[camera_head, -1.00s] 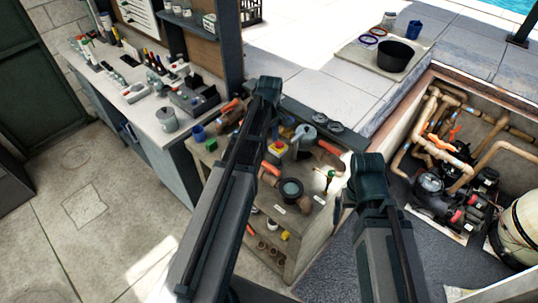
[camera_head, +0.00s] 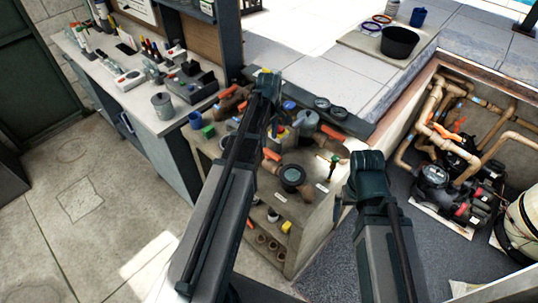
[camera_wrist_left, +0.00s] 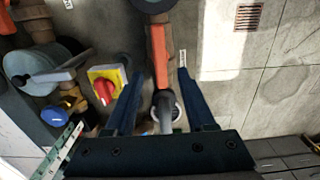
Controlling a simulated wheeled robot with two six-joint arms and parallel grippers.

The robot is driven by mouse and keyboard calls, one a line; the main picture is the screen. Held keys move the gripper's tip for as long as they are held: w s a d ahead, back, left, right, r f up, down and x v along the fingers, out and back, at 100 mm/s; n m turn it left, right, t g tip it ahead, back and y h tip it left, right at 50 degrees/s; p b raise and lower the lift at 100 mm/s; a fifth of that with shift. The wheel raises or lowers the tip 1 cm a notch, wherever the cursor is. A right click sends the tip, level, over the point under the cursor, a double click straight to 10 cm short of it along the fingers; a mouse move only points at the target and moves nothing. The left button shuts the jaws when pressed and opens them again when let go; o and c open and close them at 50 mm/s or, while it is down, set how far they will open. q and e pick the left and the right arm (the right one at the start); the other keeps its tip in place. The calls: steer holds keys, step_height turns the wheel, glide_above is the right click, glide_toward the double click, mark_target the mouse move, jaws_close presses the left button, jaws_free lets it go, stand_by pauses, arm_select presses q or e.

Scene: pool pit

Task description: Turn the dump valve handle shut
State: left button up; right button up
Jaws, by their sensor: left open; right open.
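An orange valve handle (camera_wrist_left: 158,55) lies along a brown pipe in the left wrist view, between and beyond my left fingers. It seems to be the orange handle (camera_head: 271,155) partly behind my left arm in the head view. No label names the dump valve legibly. My left gripper (camera_wrist_left: 164,85) is open and empty, with one finger on each side of the pipe line. In the head view my left gripper (camera_head: 275,125) hangs over the valve bench. My right gripper (camera_head: 342,208) is open and empty at the bench's right edge; its fingertips are mostly hidden.
A red knob on a yellow box (camera_wrist_left: 104,87) and a grey cylinder with a lever (camera_wrist_left: 45,68) sit beside the pipe. Other orange handles show at the bench back (camera_head: 242,94) and right (camera_head: 332,133). A pit with pumps (camera_head: 450,185) lies right. Floor at left is clear.

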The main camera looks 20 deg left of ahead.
mark_target(269, 150)
arm_select(q)
step_height(269, 150, down, 6)
steer(key=b, duration=0.5)
steer(key=shift+f, duration=0.15)
jaws_close()
